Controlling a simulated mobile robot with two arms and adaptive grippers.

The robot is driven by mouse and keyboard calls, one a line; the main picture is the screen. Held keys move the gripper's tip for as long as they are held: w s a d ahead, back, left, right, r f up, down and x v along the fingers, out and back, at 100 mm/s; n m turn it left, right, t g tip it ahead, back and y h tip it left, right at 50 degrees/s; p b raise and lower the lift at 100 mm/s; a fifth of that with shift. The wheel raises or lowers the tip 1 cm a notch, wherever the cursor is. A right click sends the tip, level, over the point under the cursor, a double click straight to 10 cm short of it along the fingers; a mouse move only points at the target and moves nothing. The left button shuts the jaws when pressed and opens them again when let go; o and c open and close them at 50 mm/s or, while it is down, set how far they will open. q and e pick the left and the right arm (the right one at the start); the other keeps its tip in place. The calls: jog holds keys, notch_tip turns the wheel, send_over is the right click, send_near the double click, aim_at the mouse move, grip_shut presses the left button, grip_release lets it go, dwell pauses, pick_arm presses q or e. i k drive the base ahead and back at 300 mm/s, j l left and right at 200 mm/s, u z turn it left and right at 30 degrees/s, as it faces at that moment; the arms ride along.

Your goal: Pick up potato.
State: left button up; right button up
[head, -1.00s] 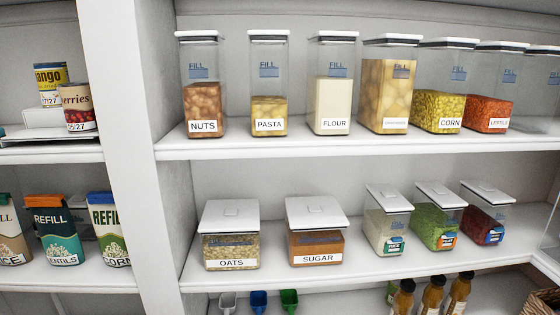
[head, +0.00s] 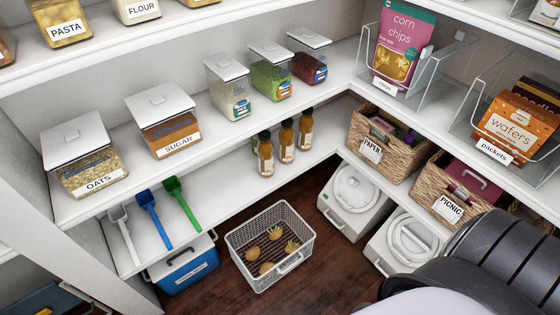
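Several small tan, rounded vegetables lie apart on the bottom of a white wire basket (head: 309,245), which stands on the dark wood floor. One vegetable (head: 252,254) is at the left, and another (head: 266,268) is at the front. Two more at the back and right seem to have pointed tops. They are too small to tell which are potatoes. No gripper shows in the head view. A dark grey ribbed part of me fills the lower right corner.
A blue cooler box (head: 185,272) stands left of the basket. White lidded bins (head: 350,200) stand to its right. Above are shelves with bottles (head: 286,140), scoops (head: 153,218), lidded containers (head: 170,130) and wicker baskets (head: 384,145). Floor is bare in front of the basket.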

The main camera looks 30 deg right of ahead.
aim_at(276, 233)
jog(key=z, duration=0.4)
jog(key=j+z, duration=0.1)
jog(key=z, duration=0.75)
jog(key=j+z, duration=0.1)
jog(key=z, duration=0.3)
jog(key=k+j+z, duration=0.1)
jog(key=k+j, duration=0.7)
jog(key=j, duration=0.2)
jog(key=z, duration=1.1)
jog(key=u, duration=1.25)
